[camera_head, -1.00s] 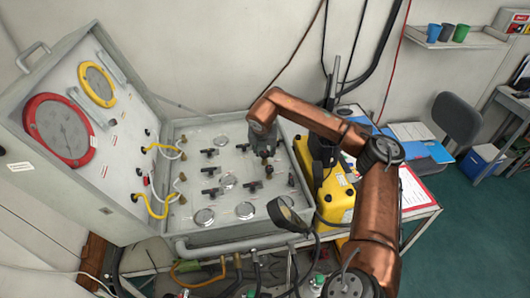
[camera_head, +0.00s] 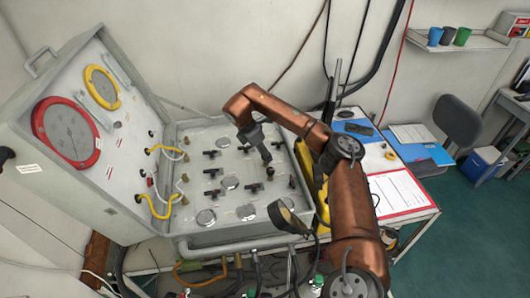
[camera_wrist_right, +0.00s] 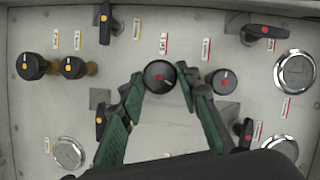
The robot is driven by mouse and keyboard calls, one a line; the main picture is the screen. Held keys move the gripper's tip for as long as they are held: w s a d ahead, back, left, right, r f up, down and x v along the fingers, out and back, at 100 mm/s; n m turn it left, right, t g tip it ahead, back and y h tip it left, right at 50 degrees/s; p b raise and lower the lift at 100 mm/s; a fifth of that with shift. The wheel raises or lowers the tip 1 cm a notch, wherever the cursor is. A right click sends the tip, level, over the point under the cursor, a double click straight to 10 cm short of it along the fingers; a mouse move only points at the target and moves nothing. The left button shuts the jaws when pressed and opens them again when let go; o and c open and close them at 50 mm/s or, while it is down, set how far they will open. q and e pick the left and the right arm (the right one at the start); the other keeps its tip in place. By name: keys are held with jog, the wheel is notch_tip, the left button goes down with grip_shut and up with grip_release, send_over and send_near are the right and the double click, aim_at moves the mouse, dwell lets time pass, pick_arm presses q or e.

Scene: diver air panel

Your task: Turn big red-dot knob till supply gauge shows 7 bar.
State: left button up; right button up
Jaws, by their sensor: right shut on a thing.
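The big black knob with a red mark (camera_wrist_right: 160,77) sits between the two green fingers of my right gripper (camera_wrist_right: 161,86) in the right wrist view. The fingers are shut on it near their tips. In the head view my right gripper (camera_head: 266,158) reaches down to the flat panel and hides the knob. A red-rimmed gauge (camera_head: 67,132) and a yellow-rimmed gauge (camera_head: 102,87) are on the raised panel. Their readings are too small to tell, and I cannot tell which is the supply gauge. My left gripper is not in view.
A smaller red-marked black knob (camera_wrist_right: 222,82) stands just right of the gripped one. Black lever handles (camera_wrist_right: 106,23) and yellow-dotted knobs (camera_wrist_right: 72,68) are around it. A yellow case is mostly behind my right arm.

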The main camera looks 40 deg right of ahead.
jog(key=m, duration=0.2)
jog(key=m+g+p, duration=0.1)
jog(key=m, duration=0.1)
jog(key=shift+w+r+m+g+p, duration=0.1)
jog(key=shift+w+m+g+p, duration=0.1)
jog(key=shift+m+g+p, duration=0.1)
jog(key=shift+w+d+m+g+y+p, duration=0.1)
jog(key=shift+m+g+y+p, duration=0.25)
jog(key=shift+m, duration=0.5)
jog(key=shift+d+m+g+y+p, duration=0.15)
jog(key=shift+m+y+p, duration=0.25)
jog(key=shift+m, duration=0.45)
jog(key=shift+a, duration=0.1)
jog(key=o, duration=1.2)
jog(key=shift+c, duration=0.2)
jog(key=v, duration=1.1)
jog(key=shift+w+r, duration=0.2)
jog(key=shift+r, duration=0.15)
jog(key=shift+a, duration=0.1)
